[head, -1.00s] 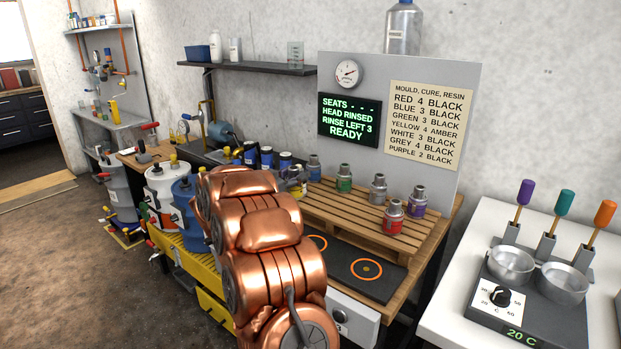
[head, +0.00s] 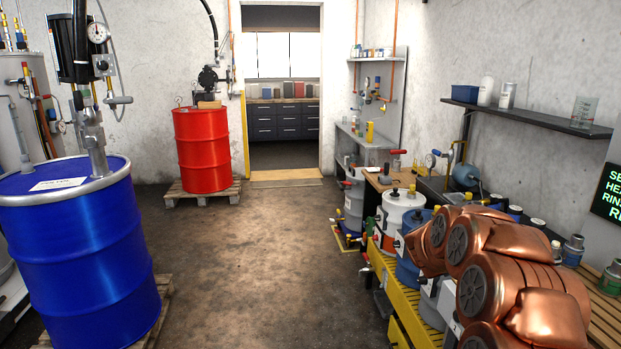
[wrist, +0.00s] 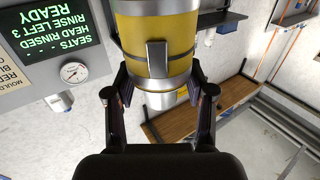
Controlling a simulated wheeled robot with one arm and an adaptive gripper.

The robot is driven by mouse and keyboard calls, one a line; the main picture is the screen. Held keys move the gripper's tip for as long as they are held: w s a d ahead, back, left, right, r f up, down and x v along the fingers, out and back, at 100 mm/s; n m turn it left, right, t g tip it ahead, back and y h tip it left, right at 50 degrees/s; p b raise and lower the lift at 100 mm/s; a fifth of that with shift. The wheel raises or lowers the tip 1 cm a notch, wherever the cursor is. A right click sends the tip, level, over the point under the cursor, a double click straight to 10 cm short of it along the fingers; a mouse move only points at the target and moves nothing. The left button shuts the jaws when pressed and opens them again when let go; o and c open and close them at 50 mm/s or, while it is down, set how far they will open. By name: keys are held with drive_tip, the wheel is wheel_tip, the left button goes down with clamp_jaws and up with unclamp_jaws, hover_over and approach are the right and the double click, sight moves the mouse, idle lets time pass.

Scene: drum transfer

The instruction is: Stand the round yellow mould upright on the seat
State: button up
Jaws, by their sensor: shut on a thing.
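In the wrist view the round yellow mould (wrist: 160,45) has silver bands and a silver neck. My gripper (wrist: 158,92) is shut on the neck, one finger on each side. The mould's far end is cut off by the frame's edge. In the head view my copper arm fills the lower right and hides the gripper. The seat is not in view in either current frame.
A yellow-edged rack (head: 409,300) with several containers stands left of my arm. A blue drum (head: 75,255) and a red drum (head: 202,150) stand on pallets. The floor (head: 260,260) between is clear. A wall shelf (head: 530,117) hangs above the bench.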

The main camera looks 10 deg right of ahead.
drive_tip(key=w+a+n+t+y, duration=0.1)
drive_tip(key=w+a+t+y, duration=0.1)
drive_tip(key=a, duration=0.3)
drive_tip(key=w+a+r+n+t+y+p, duration=0.1)
drive_tip(key=w+a+n+t+y, duration=0.1)
drive_tip(key=a, duration=0.3)
drive_tip(key=w+a+n+t+y, duration=0.1)
drive_tip(key=w+a+n+y, duration=0.1)
drive_tip(key=a, duration=0.3)
drive_tip(key=shift+a+r+t+p, duration=0.15)
drive_tip(key=shift+r+t+p, duration=0.15)
drive_tip(key=shift+t, duration=0.1)
drive_tip(key=a+n+y, duration=0.2)
drive_tip(key=a+y, duration=0.1)
drive_tip(key=a, duration=0.3)
drive_tip(key=a+f+n+t+y+p, duration=0.1)
drive_tip(key=a+n+y, duration=0.1)
drive_tip(key=a, duration=0.4)
drive_tip(key=a+f+n+t+y, duration=0.1)
drive_tip(key=a+n+y, duration=0.1)
drive_tip(key=a+y, duration=0.2)
drive_tip(key=shift+s+a+p, duration=0.15)
drive_tip(key=shift+s+a, duration=0.05)
drive_tip(key=shift+a, duration=0.55)
drive_tip(key=shift+s+a+p, duration=0.15)
drive_tip(key=shift+s+a, duration=0.05)
drive_tip(key=shift+a, duration=0.55)
drive_tip(key=shift+a, duration=0.15)
